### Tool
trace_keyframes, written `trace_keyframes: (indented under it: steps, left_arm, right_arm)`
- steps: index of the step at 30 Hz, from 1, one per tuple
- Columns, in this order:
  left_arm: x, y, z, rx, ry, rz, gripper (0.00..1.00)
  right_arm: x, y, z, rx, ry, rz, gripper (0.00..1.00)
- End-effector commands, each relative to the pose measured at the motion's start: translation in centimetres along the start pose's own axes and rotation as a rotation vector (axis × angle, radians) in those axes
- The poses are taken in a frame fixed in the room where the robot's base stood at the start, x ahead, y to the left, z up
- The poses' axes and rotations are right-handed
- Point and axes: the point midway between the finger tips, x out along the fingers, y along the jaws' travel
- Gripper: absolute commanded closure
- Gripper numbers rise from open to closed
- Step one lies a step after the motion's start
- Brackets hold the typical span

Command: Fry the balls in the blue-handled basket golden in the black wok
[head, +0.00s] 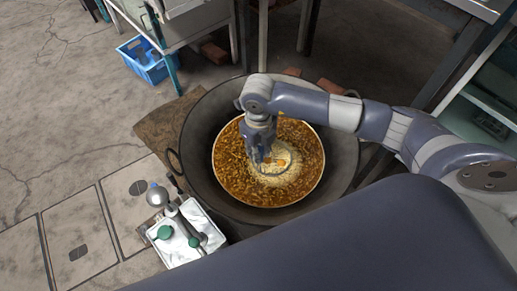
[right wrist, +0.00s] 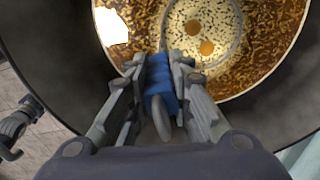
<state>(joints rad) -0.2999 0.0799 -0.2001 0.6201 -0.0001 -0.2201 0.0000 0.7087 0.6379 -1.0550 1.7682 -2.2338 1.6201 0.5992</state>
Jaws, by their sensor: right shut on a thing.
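The black wok (head: 341,180) stands in the middle of the head view, with golden-brown, bubbling oil (head: 300,140) in it. My right gripper (head: 260,157) reaches down over the oil. In the right wrist view it is shut on the blue handle (right wrist: 159,88) of the basket. The round mesh basket (right wrist: 222,22) sits in the oil, in pale froth. Two orange balls (right wrist: 207,47) show in it; they also show in the head view (head: 281,163). The gripper hides part of the basket in the head view. My left gripper is not in view.
A white tray (head: 212,243) with green-topped items and a grey ladle (head: 158,196) stands at the wok's lower left. A blue crate (head: 150,68) is on the floor at upper left. Metal tables (head: 200,28) stand behind, and a shelf (head: 490,105) at the right.

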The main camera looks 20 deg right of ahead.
Motion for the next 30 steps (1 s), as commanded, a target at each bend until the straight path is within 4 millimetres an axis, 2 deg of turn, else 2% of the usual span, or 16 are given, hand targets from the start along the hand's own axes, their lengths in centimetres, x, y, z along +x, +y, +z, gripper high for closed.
trace_keyframes:
  steps: [17,30]
  left_arm:
    - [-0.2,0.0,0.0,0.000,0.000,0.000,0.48]
    - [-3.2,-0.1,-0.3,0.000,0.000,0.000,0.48]
  right_arm:
    - [-0.3,0.0,0.1,0.000,-0.002,0.000,1.00]
    - [-4.6,-0.1,0.1,0.000,-0.002,-0.001,1.00]
